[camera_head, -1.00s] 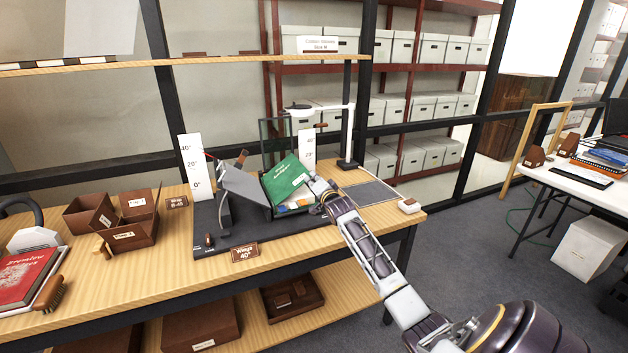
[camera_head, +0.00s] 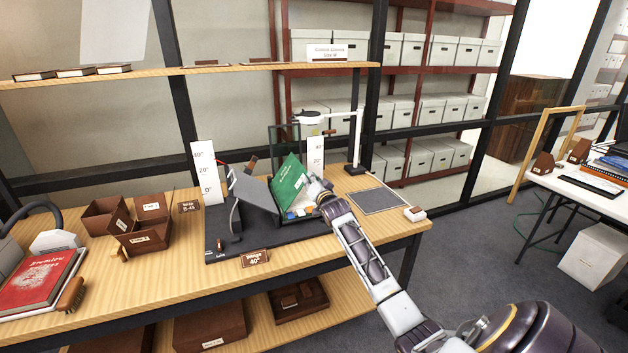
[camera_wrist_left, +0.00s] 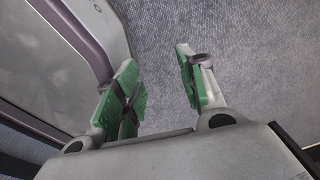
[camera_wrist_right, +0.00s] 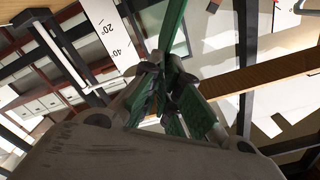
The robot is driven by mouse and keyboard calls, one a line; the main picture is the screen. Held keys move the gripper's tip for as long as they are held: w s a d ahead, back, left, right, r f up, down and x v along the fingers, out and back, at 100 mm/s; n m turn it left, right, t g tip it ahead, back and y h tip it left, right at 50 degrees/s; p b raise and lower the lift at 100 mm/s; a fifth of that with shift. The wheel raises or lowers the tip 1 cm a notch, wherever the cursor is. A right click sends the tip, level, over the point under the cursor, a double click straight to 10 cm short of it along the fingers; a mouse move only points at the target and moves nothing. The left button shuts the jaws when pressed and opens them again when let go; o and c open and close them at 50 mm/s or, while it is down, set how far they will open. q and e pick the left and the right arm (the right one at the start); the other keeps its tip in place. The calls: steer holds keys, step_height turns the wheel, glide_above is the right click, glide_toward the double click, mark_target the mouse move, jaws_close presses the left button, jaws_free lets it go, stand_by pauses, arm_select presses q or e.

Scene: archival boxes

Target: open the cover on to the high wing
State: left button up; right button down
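The green book (camera_head: 288,184) lies in the dark cradle (camera_head: 226,250) on the wooden table, its green cover steeply raised. A grey wing panel (camera_head: 254,190) slopes up left of the cover. Light pages show low at the book's right side. My right gripper (camera_head: 318,190) is at the cover's right edge; in the right wrist view its fingertips (camera_wrist_right: 165,66) close together on the thin green cover (camera_wrist_right: 174,22). My left gripper (camera_wrist_left: 160,95) is open and empty above grey carpet, seen only in the left wrist view.
White angle scales (camera_head: 208,175) stand behind the cradle, and a "Wings 40°" sign (camera_head: 255,258) in front. A white lamp post (camera_head: 357,140) rises behind right. Brown boxes (camera_head: 150,238) and a red book (camera_head: 38,280) are left. A grey mat (camera_head: 376,200) lies clear at right.

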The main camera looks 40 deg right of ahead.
arm_select(q)
steer(key=d+r+p, duration=0.2)
steer(key=shift+s+d+r+p, duration=0.3)
steer(key=shift+s+d+r, duration=0.05)
steer(key=shift+d, duration=0.05)
arm_select(e)
steer(key=w+a+r+n, duration=0.1)
steer(key=w+a+n, duration=0.1)
steer(key=a+n, duration=0.4)
steer(key=w+a+r+n, duration=0.1)
steer(key=w+a+n, duration=0.1)
steer(key=a+n, duration=0.4)
steer(key=a, duration=0.4)
steer(key=shift+w+a, duration=0.25)
steer(key=shift+w, duration=0.1)
steer(key=c, duration=1.7)
jaws_free()
arm_select(q)
steer(key=shift+s+d, duration=0.1)
steer(key=shift+s, duration=0.3)
arm_select(e)
steer(key=shift+s, duration=0.15)
